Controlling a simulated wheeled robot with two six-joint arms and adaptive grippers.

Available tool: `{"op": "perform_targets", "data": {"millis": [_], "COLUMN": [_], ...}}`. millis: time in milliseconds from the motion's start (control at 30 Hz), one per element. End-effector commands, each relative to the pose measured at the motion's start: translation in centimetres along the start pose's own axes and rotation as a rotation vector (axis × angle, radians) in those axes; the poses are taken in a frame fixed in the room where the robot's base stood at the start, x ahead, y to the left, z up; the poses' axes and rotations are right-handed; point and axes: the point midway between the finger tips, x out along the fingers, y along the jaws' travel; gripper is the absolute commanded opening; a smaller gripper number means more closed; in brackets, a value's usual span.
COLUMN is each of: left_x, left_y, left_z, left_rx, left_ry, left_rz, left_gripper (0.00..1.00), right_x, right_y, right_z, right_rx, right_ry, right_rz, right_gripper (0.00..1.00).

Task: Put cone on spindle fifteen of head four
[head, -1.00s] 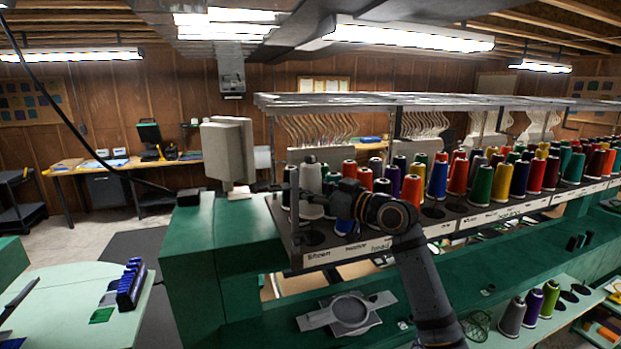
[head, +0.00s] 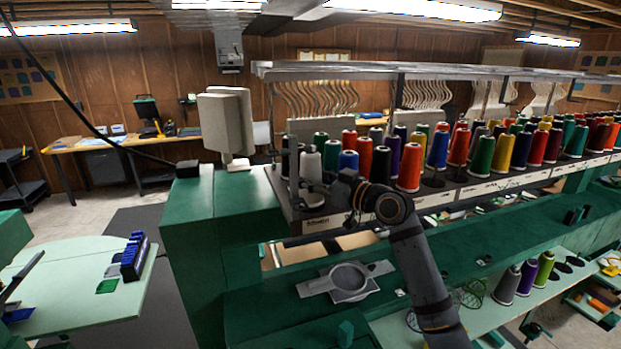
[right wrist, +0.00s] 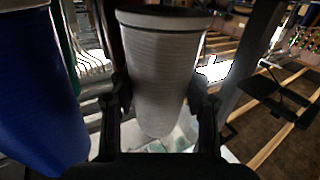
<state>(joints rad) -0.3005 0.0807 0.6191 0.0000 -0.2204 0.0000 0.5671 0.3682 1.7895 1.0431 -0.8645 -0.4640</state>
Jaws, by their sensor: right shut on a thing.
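A grey thread cone (head: 311,166) stands upright at the left end of the thread rack (head: 283,204). My right gripper (head: 318,190) is shut on it. In the right wrist view the same grey cone (right wrist: 162,75) sits between the two fingers (right wrist: 160,115), its wide end toward the top of the picture. I cannot tell whether its base touches the rack or a spindle. A blue cone (right wrist: 38,90) is close beside it in that view. The rack's front label (head: 328,224) is too small to read surely. My left gripper is not in view.
Rows of coloured cones, such as an orange one (head: 408,168), crowd the rack to the right. A metal thread guide frame (head: 330,70) hangs above. A green ledge (head: 250,312) lies in front, with a round hoop fixture (head: 349,282). Spare cones (head: 506,285) stand lower right.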

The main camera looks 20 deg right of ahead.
Motion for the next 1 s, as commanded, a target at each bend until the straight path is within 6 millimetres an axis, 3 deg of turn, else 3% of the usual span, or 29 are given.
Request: {"op": "perform_targets", "data": {"millis": [833, 867, 1000], "left_x": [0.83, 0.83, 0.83], "left_y": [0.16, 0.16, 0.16], "left_z": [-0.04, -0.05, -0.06], "left_rx": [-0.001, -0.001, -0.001], "left_ry": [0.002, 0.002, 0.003], "left_rz": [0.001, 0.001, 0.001], "left_gripper": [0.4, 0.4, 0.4], "right_x": [-0.09, -0.09, -0.09], "right_y": [-0.1, -0.1, -0.1], "right_z": [0.51, 0.51, 0.52], "right_rx": [-0.001, -0.001, -0.001], "right_ry": [0.001, 0.001, 0.001], "right_rz": [0.0, 0.0, 0.0], "right_gripper": [0.11, 0.5, 0.69]}}
